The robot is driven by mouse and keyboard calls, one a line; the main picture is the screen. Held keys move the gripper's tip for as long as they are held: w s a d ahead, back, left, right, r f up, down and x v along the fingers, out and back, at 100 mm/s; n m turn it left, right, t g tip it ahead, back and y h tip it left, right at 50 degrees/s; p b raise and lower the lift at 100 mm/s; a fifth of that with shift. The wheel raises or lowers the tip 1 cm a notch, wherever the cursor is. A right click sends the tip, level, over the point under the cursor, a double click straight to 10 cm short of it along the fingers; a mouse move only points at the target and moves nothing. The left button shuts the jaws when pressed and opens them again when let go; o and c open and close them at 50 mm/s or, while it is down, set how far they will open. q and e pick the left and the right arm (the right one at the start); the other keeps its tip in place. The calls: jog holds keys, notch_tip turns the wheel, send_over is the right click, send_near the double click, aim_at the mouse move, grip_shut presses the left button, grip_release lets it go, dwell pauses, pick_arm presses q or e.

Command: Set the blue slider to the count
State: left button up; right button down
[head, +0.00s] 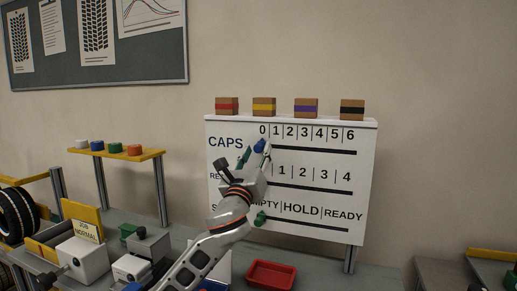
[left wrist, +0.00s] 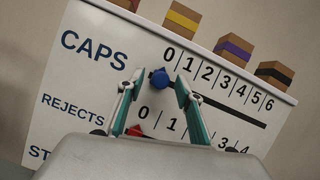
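The white board (head: 330,232) has CAPS, REJECTS and a third row, each with a black slot. The blue slider (head: 260,146) is a round knob at the left end of the CAPS row, under the 0. It also shows in the left wrist view (left wrist: 160,77). My left gripper (head: 255,153) is in front of the board. Its two teal fingers (left wrist: 160,84) stand open on either side of the blue knob, with a gap visible on each side. My right gripper is not in view.
A red slider (left wrist: 135,130) sits below, near the REJECTS 0, and a green slider (head: 260,218) is on the lowest row. Several banded boxes (head: 264,107) stand on the board's top. A yellow shelf (head: 133,157) holds several coloured caps. A red tray (head: 271,275) lies below the board.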

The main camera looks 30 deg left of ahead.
pick_arm(q)
jog(key=shift+x, duration=0.8)
jog(key=shift+w+r, duration=0.1)
jog(key=shift+w, duration=0.1)
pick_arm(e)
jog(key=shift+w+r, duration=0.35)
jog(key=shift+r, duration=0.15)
pick_arm(q)
jog(key=shift+c, duration=0.4)
grip_shut()
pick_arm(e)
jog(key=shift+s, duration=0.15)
